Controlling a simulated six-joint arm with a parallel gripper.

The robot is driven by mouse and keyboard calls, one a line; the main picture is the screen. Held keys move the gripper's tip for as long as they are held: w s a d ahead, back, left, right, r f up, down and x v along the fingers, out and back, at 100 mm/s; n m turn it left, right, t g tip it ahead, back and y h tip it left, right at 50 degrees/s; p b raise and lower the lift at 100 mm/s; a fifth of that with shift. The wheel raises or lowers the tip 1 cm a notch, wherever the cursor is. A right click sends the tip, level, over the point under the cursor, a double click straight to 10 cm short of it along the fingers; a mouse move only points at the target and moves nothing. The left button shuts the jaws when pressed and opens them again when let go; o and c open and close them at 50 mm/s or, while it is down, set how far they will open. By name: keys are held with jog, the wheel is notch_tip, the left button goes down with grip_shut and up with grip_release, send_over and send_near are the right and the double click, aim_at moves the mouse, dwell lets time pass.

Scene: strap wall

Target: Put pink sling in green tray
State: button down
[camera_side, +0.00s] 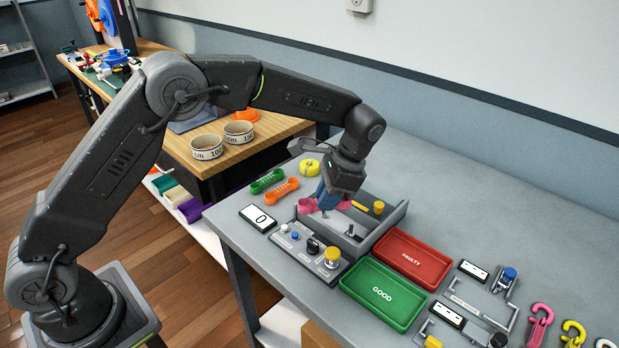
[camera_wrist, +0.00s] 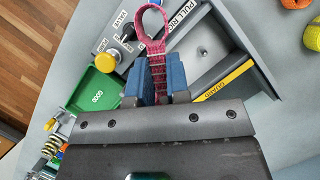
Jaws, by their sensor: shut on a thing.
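The pink sling (camera_side: 307,206) is a webbing strap with a loop end. In the wrist view the sling (camera_wrist: 155,48) runs up from between the blue fingers, its loop over the pull rig. My gripper (camera_side: 328,197) is shut on the sling, low over the grey pull rig (camera_side: 385,219); the fingers also show in the wrist view (camera_wrist: 156,85). Whether the sling still touches the rig cannot be told. The green tray (camera_side: 367,298), marked GOOD, lies flat in front of the rig, with nothing visible in it; it also shows in the wrist view (camera_wrist: 82,103).
A red tray (camera_side: 410,259) marked FAULTY lies beside the green one. The rig's control panel (camera_side: 308,252) has a yellow knob and switches. Green (camera_side: 267,181) and orange (camera_side: 281,190) slings and a yellow roll (camera_side: 309,168) lie behind. Other fixtures stand at the right.

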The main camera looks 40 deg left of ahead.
jog(key=s+d+n+t+h, duration=0.1)
jog(key=d+n+h, duration=0.1)
jog(key=d+n, duration=0.4)
jog(key=s+d+f+n+t+h, duration=0.1)
jog(key=d+n, duration=0.4)
jog(key=n, duration=0.6)
jog(key=s+d+f+n+t+h, duration=0.1)
jog(key=d+n+h, duration=0.3)
jog(key=d+n, duration=0.2)
jog(key=shift+s+d+f+n+t, duration=0.1)
jog(key=shift+s+d+n+t, duration=0.1)
jog(key=shift+n, duration=0.45)
jog(key=shift+s+d+n+t, duration=0.1)
jog(key=shift+s+d+n, duration=0.05)
jog(key=shift+n, duration=0.5)
jog(key=shift+f, duration=2.75)
jog(key=shift+f, duration=0.2)
jog(key=c, duration=1)
grip_release()
jog(key=shift+o, duration=0.4)
